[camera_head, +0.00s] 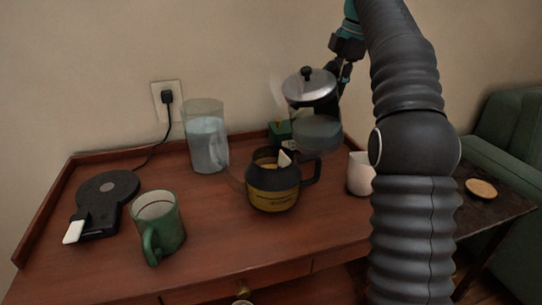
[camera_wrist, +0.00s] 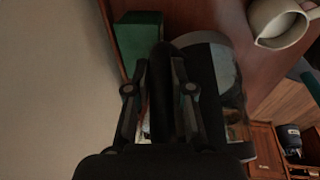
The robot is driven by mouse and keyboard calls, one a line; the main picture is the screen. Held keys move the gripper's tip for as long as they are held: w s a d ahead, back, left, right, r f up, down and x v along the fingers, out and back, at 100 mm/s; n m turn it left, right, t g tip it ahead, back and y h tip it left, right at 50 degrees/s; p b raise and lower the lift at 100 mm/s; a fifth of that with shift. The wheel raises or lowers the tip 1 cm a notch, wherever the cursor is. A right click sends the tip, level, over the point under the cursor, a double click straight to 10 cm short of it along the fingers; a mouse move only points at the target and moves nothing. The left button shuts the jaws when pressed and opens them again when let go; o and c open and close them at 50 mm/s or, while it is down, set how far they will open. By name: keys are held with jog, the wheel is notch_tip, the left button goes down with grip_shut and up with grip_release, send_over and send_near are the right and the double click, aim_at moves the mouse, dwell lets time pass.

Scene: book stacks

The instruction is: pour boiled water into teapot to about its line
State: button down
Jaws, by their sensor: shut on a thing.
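A glass kettle (camera_head: 314,112) with a metal lid and black knob holds clear water in its lower part and looks nearly upright. My gripper (camera_head: 345,66) is shut on its black handle (camera_wrist: 183,95). The kettle is behind and right of the teapot; I cannot tell whether its base clears the table. The teapot (camera_head: 272,190), dark above and yellow-brown below, stands upright with its handle to the right. A white tag shows at its open top. No stream of water shows between them. Its line cannot be made out.
A green mug (camera_head: 158,226), a clear water pitcher (camera_head: 206,136) and a black power base (camera_head: 104,198) stand left on the wooden table (camera_head: 215,245). A green box (camera_head: 279,131) is behind the teapot. A white jug (camera_head: 360,174) stands right, partly hidden by my arm.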

notch_tip(320, 180, down, 10)
jog(key=w+d+g+y, duration=0.1)
jog(key=g+y, duration=0.1)
jog(key=g, duration=0.1)
jog(key=shift+b, duration=0.4)
jog(key=shift+w, duration=0.1)
